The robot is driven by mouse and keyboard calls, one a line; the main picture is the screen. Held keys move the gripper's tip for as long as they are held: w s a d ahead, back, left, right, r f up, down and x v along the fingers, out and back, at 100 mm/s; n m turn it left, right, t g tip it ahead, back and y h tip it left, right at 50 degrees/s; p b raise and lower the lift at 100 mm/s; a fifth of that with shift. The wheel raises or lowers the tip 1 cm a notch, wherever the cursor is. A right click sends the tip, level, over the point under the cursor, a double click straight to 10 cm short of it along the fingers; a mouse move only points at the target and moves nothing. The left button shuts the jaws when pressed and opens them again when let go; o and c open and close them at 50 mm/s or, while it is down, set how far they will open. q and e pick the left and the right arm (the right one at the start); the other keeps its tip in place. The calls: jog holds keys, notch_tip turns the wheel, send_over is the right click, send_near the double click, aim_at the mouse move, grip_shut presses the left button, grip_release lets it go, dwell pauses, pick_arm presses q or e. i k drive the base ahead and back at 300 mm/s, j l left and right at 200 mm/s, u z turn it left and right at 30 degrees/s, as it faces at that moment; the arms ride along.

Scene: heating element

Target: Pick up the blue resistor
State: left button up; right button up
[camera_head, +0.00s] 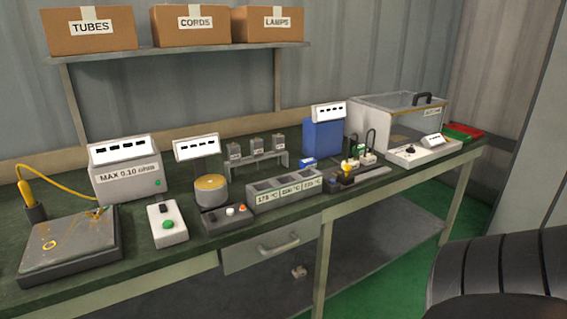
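No part clearly reads as the blue resistor at this size. Another small dark-blue piece (331,185) sits at the bench front, right of the labelled three-compartment block (284,188). I cannot tell whether either is the resistor. Neither of my grippers shows in the head view.
The green-topped bench (130,262) is crowded with meters and fixtures. A clear lidded case (398,125) stands at the right back, with green and red trays beyond. A shelf (180,50) carries labelled cartons. A closed drawer (273,247) is below.

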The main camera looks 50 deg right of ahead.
aim_at(309, 162)
jog(key=l+u, duration=0.2)
jog(key=l, duration=0.25)
jog(key=k+l+u, duration=0.15)
jog(key=l, duration=0.25)
jog(key=k+l, duration=0.1)
jog(key=l, duration=0.25)
jog(key=k+l+u, duration=0.1)
jog(key=l, duration=0.3)
jog(key=k+l, duration=0.1)
jog(key=l, duration=0.25)
jog(key=k+l+u, duration=0.1)
jog(key=l, duration=0.25)
jog(key=k+l, duration=0.15)
jog(key=l, duration=0.2)
